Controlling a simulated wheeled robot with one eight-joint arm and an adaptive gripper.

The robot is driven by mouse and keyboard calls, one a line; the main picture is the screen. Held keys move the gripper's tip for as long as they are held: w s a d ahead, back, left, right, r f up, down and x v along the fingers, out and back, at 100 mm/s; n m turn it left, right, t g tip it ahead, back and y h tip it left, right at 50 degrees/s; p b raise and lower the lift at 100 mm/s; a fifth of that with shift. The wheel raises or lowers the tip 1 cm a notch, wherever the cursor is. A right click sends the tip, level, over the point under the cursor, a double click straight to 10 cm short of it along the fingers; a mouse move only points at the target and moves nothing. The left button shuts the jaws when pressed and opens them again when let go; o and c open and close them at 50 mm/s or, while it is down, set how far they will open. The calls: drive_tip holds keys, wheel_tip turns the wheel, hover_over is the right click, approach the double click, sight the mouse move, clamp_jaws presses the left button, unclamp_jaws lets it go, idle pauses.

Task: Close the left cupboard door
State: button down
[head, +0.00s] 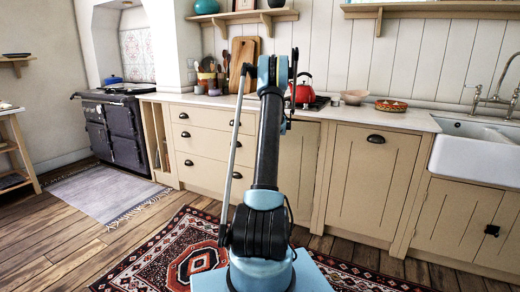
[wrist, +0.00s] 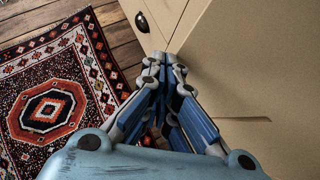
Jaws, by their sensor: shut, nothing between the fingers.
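In the head view, a beige cupboard door (head: 302,170) stands left of the other cupboard door, partly hidden behind my arm. I cannot tell from this view how far it is open. In the wrist view, my gripper (wrist: 163,68) is shut and empty, its fingertips close to a vertical edge between two beige panels. The panel on the left (wrist: 167,12) carries a dark cup handle (wrist: 142,22). A wide beige panel (wrist: 260,70) fills the right side, beside the fingers. I cannot tell whether the fingers touch it. My gripper is hidden in the head view.
A closed cupboard door (head: 370,185) with a dark handle is to the right, then a white sink (head: 475,160). Drawers (head: 205,150) and a dark range cooker (head: 115,125) are to the left. A red kettle (head: 304,90) stands on the counter. A patterned rug (head: 150,262) covers the floor.

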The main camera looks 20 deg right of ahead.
drive_tip(key=w+d, duration=0.4)
drive_tip(key=w, duration=0.4)
idle(0.4)
